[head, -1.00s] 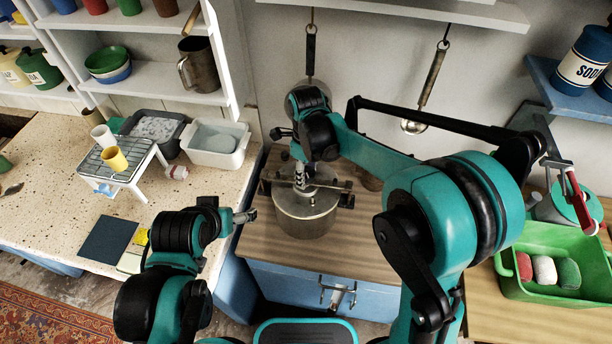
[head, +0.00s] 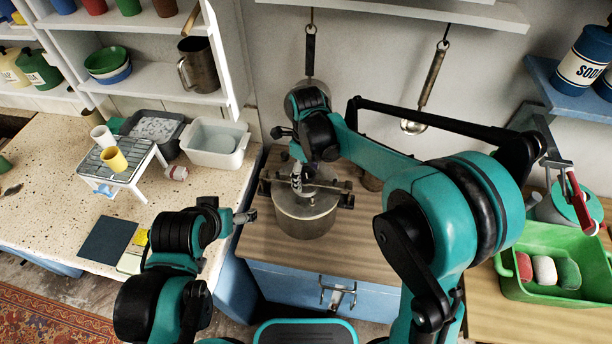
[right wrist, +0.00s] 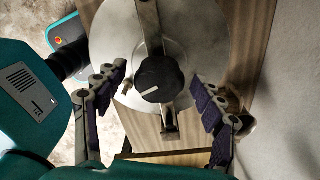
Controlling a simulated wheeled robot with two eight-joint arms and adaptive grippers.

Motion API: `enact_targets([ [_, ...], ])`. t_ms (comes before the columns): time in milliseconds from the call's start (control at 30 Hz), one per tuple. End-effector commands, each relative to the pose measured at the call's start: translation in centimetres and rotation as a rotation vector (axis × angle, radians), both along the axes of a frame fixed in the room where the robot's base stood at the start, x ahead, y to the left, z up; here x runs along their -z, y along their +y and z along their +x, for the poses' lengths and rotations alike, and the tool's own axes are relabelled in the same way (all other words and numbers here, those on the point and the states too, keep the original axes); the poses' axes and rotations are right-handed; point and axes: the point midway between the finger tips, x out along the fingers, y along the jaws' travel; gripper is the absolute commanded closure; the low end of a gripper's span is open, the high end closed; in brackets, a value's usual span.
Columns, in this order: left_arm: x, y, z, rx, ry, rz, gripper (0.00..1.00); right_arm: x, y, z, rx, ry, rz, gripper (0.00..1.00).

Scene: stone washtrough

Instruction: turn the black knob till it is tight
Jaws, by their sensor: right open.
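The black knob (right wrist: 160,77) is round with a pale pointer line. It sits at the middle of a metal clamp bar (right wrist: 150,25) across the round lid of a steel pot (head: 305,217). In the right wrist view my right gripper (right wrist: 158,85) is open, with one finger on each side of the knob and a gap to it on both sides. In the head view my right gripper (head: 303,184) is over the pot and hides the knob. My left gripper (head: 245,216) is left of the pot and apart from it; its fingers are too small to read.
The pot stands on a wooden worktop (head: 345,250) beside the wall. On the left are a white basin (head: 214,158) and a wire rack (head: 118,162) with cups. A green tub (head: 540,292) is at the right. A ladle (head: 430,85) hangs behind my right arm.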

Motion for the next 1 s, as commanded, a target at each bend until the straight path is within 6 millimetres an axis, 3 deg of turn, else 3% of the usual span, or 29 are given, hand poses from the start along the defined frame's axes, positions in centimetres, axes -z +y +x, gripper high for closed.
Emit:
enact_targets([
  [700, 0.32, 0.00, 0.00, 0.000, 0.000, 0.000, 0.11, 0.01, 0.01, -0.01, -1.187, 0.000, 0.000, 0.31],
  [833, 0.34, 0.00, -0.01, 0.000, 0.000, 0.000, 0.11, 0.00, 0.01, -0.01, -1.306, 0.000, 0.000, 0.31],
  [1000, 0.33, 0.00, 0.00, 0.000, 0.000, 0.000, 0.11, -0.01, 0.01, -0.01, -1.330, 0.000, 0.000, 0.31],
])
